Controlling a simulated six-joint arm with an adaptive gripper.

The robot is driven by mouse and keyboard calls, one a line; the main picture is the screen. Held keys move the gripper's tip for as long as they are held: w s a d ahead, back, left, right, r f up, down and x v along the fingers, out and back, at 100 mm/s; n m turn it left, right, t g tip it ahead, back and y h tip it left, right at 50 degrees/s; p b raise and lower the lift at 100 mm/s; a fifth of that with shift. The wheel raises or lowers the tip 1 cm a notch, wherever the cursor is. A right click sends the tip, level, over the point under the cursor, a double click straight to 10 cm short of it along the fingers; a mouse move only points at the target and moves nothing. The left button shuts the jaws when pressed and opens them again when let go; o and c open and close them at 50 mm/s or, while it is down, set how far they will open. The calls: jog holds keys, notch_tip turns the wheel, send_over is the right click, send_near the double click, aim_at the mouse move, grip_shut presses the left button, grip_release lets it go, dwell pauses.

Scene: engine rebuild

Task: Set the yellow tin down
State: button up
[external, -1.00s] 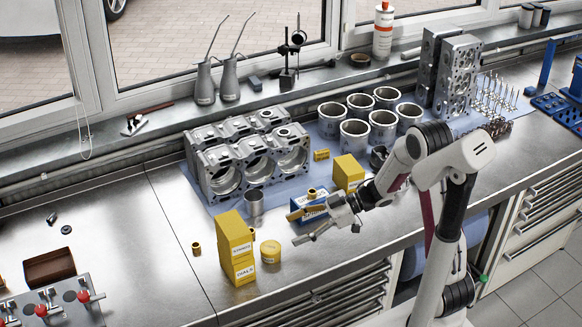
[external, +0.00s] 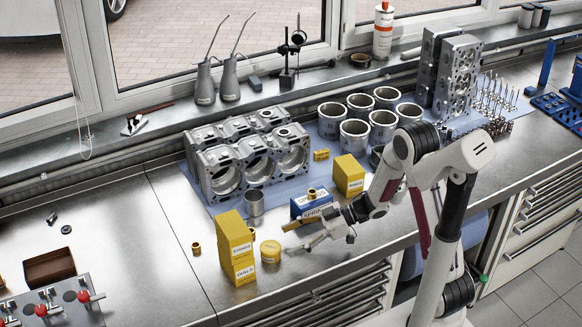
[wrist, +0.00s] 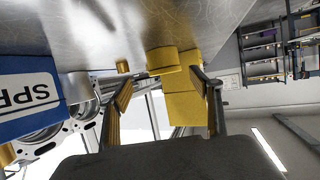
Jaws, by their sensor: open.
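The yellow tin (external: 270,251) is short and round and stands upright on the metal bench, just right of a stack of yellow boxes (external: 237,248). In the wrist view the tin (wrist: 162,61) shows ahead between the fingers, with the yellow boxes (wrist: 186,106) close behind it. My gripper (external: 288,239) is open and empty, low over the bench just right of the tin, its fingers pointing left at it. In the wrist view the open fingers (wrist: 164,85) span the tin's direction, and nothing is held.
A blue box (external: 311,203) stands behind my gripper, with a yellow box (external: 348,175) farther right. A metal cylinder (external: 254,203) and the engine block (external: 250,160) are behind. A small brass bushing (external: 196,248) stands left of the boxes.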

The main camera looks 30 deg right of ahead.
aim_at(274, 247)
jog(key=shift+w+a+f, duration=0.1)
jog(key=shift+a+f, duration=0.1)
jog(key=shift+a, duration=0.3)
jog(key=shift+a+f, duration=0.25)
jog(key=shift+a, duration=0.3)
jog(key=shift+a+f, duration=0.2)
jog(key=shift+a, duration=0.35)
jog(key=shift+x, duration=1.5)
jog(key=c, duration=1.4)
jog(key=shift+r, duration=0.1)
jog(key=shift+r, duration=4.95)
